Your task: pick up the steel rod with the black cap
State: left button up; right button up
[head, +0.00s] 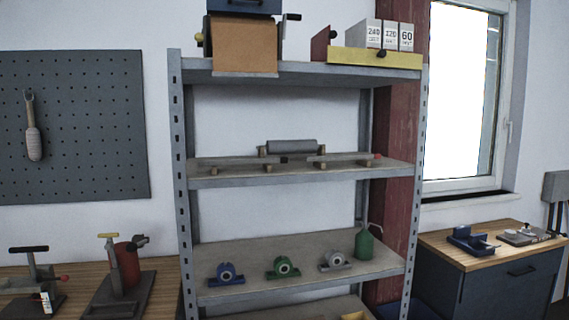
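A thin steel rod (240,161) lies across small wooden rests on the middle shelf, in the left half. A small black cap (284,160) shows at its right end. A second steel rod (345,159) lies to its right on similar rests, with a red cap (378,156) at its right end. Neither of my grippers shows in the head view.
A grey roller (292,146) rests on blocks behind the rods. The shelf above the middle shelf (300,175) holds boxes. Below stand blue (226,274), green (283,267) and grey (334,261) bearing blocks and a green bottle (364,243). Metal posts frame both sides.

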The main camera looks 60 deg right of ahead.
aim_at(282, 159)
jog(key=z, duration=1.6)
jog(key=i+l, duration=0.1)
jog(key=l, duration=0.15)
